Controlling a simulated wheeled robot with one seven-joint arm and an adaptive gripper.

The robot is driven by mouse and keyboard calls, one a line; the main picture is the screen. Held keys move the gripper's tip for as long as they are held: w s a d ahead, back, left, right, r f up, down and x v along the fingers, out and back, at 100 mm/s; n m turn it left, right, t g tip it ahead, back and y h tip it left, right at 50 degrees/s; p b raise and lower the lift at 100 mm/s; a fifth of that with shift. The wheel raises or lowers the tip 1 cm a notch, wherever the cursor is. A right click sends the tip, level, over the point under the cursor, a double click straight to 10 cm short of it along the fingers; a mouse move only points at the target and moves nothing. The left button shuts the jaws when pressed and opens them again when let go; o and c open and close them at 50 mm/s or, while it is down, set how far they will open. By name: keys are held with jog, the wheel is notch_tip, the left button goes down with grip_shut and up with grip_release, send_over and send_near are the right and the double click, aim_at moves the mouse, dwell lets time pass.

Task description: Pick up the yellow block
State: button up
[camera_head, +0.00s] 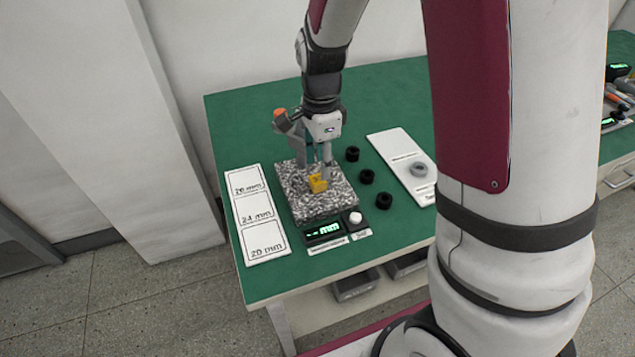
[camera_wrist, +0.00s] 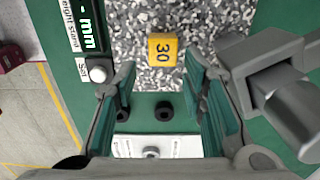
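The yellow block (camera_head: 317,184) sits on the speckled grey plate (camera_head: 295,200) of the height stand on the green table. In the wrist view the yellow block (camera_wrist: 163,50) shows a dark "30" on its face. My gripper (camera_head: 318,158) is just above and behind the block in the head view. In the wrist view my gripper (camera_wrist: 165,80) has its two teal-padded fingers well apart with nothing between them. The block lies beyond the fingertips, roughly midway between them.
Several black rings (camera_head: 367,176) lie on the green table (camera_head: 384,94) right of the stand. A white panel (camera_head: 388,146) holds a grey ring (camera_head: 418,169). White cards (camera_head: 255,212) marked in mm lie at left. The stand's front has a display (camera_head: 324,231) and white knob (camera_head: 355,217).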

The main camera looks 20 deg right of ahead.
aim_at(319, 178)
jog(key=f, duration=0.5)
jog(key=shift+w+a+f, duration=0.1)
jog(key=shift+w+f, duration=0.1)
jog(key=shift+f, duration=0.1)
grip_shut()
jog(key=shift+r, duration=0.1)
